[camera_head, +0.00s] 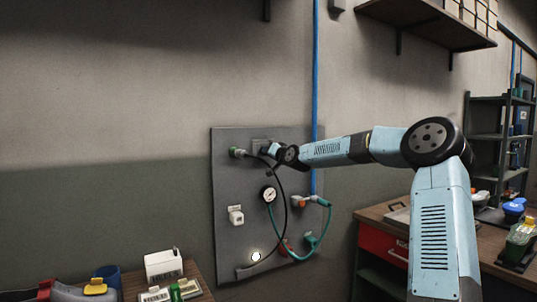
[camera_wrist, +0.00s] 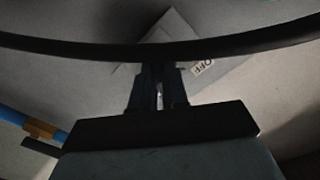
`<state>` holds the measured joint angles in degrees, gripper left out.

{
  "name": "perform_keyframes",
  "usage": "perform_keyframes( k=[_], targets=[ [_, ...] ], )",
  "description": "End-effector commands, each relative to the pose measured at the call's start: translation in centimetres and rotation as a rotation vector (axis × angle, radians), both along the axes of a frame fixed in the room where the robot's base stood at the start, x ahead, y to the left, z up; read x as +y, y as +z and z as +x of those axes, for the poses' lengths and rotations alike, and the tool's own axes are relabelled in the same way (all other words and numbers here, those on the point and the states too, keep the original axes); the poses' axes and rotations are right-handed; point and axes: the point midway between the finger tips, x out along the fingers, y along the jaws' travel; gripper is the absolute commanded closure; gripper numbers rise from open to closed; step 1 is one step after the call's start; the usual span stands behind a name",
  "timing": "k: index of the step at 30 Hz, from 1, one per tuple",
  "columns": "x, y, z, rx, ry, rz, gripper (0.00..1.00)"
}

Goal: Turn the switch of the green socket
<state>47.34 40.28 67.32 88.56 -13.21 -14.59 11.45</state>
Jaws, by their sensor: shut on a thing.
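The green socket (camera_head: 236,152) sits at the upper left of the grey wall panel, with a black cable running from it. Just right of it is a grey square switch plate (camera_head: 257,144), partly hidden by my gripper (camera_head: 272,150). In the wrist view the plate (camera_wrist: 172,27) appears tilted, with an "OFF" label (camera_wrist: 203,67). My gripper (camera_wrist: 159,88) is at the plate, its fingers shut on the switch knob, which they mostly hide. The black cable (camera_wrist: 80,47) crosses the wrist view in front of the plate.
The panel (camera_head: 222,215) also carries a gauge (camera_head: 269,194), a white socket (camera_head: 236,215), an orange socket (camera_head: 298,202) and a teal cable (camera_head: 328,222). A blue pipe (camera_head: 315,80) runs down the wall. A shelf (camera_head: 425,25) hangs upper right; benches stand on both sides.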

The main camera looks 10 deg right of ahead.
Motion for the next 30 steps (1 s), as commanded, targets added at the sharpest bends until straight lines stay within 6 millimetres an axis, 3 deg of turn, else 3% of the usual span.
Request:
perform_keyframes(
  k=[13, 14, 21, 30],
  targets=[
    [-0.33, -0.19, 0.07, 0.006, -0.004, 0.01, 1.0],
    [-0.34, -0.19, 0.07, 0.006, -0.004, 0.01, 0.84],
    [-0.2, -0.11, 0.04, 0.005, -0.002, 0.009, 0.61],
    [-0.17, -0.04, -0.1, 0.004, -0.002, 0.008, 0.61]
  ],
)
